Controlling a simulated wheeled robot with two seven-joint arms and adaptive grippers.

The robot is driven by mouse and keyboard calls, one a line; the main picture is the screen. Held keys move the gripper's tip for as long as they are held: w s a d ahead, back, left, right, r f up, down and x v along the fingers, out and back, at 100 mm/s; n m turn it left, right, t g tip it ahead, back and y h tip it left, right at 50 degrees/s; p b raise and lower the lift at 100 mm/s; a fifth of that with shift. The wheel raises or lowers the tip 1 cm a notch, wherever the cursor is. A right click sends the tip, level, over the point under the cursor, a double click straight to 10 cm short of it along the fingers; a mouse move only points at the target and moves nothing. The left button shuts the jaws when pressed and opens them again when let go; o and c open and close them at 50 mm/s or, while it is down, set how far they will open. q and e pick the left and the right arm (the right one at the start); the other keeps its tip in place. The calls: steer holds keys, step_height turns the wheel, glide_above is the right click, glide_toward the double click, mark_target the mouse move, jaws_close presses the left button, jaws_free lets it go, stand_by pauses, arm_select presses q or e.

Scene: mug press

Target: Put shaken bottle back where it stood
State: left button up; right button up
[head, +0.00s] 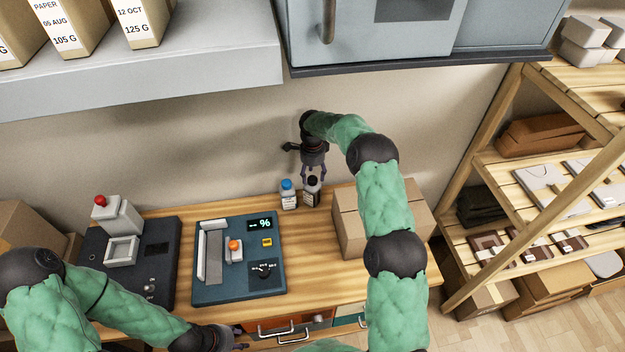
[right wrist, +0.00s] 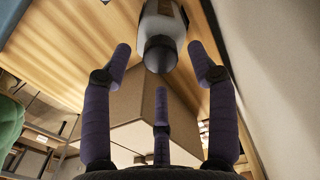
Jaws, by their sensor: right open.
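Two small bottles stand upright side by side at the back of the wooden bench, near the wall. One has a blue cap (head: 289,194). The other is a black-capped bottle (head: 312,193), just right of it. My right gripper (head: 314,174) is open and points down over the black-capped bottle. In the right wrist view its spread fingers (right wrist: 163,75) lie around and below the dark cap of a pale bottle (right wrist: 164,22), without visibly gripping it. The frames do not show which bottle was shaken. My left gripper (head: 237,339) is low at the bench's front edge, its fingers barely visible.
A cardboard box (head: 349,222) stands right of the bottles, partly behind my right arm. A blue press panel (head: 213,290) and a dark device with a red knob (head: 100,201) are to the left. A grey cabinet (head: 370,45) hangs above. Wooden shelves (head: 500,180) stand at right.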

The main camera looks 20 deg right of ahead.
step_height(320, 180, up, 8)
stand_by(0.8)
